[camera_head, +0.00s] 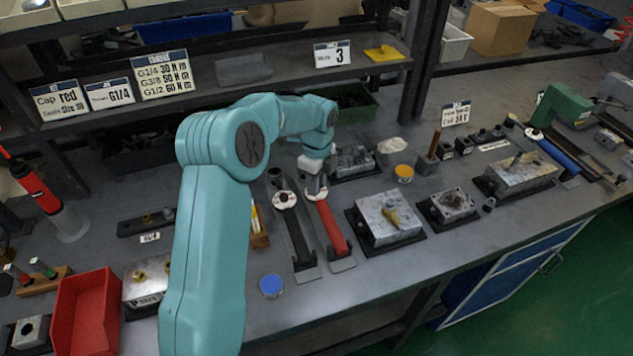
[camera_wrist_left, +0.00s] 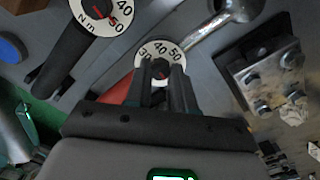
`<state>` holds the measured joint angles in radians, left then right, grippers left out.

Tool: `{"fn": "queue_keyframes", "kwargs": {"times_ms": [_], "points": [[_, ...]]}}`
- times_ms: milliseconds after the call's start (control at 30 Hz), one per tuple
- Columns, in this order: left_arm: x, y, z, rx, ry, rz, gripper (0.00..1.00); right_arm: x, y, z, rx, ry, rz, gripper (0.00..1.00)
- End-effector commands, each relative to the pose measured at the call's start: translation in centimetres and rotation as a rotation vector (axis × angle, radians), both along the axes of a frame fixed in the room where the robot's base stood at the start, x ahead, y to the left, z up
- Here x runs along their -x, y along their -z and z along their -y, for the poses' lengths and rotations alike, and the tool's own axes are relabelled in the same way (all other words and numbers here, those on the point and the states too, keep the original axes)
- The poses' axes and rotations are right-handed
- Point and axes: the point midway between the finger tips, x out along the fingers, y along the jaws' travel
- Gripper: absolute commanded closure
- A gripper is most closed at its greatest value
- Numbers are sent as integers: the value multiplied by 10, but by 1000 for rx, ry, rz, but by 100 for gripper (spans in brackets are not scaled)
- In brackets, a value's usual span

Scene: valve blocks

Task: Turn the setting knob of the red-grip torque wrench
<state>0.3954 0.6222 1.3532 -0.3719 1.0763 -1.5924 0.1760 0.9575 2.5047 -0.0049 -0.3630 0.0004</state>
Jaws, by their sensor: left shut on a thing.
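The red-grip torque wrench (camera_head: 335,230) lies on the bench, its red grip toward the front edge. In the left wrist view its white dial (camera_wrist_left: 155,47) reads 30, 40 and 50, and part of its red grip (camera_wrist_left: 117,88) shows beside my fingers. My left gripper (camera_head: 314,178) points down over the dial end. In the left wrist view the left gripper (camera_wrist_left: 161,74) is shut on the setting knob at the dial's middle. The fingers mostly hide the knob and the dial's lower part. My right gripper is in neither view.
A black-grip torque wrench (camera_head: 298,236) with a similar dial (camera_wrist_left: 101,12) lies close on the left. A valve block (camera_head: 388,217) stands to the right. A blue-topped tin (camera_head: 271,286) and red bin (camera_head: 85,310) are nearer the front. A shelf (camera_head: 225,72) overhangs the back.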

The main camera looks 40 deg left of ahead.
Motion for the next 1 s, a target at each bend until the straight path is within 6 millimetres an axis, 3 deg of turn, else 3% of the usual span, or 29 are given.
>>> {"fn": "queue_keyframes", "kwargs": {"times_ms": [1000], "points": [[0, 0, -2, -2, -913, 2, 100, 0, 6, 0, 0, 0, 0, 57]]}}
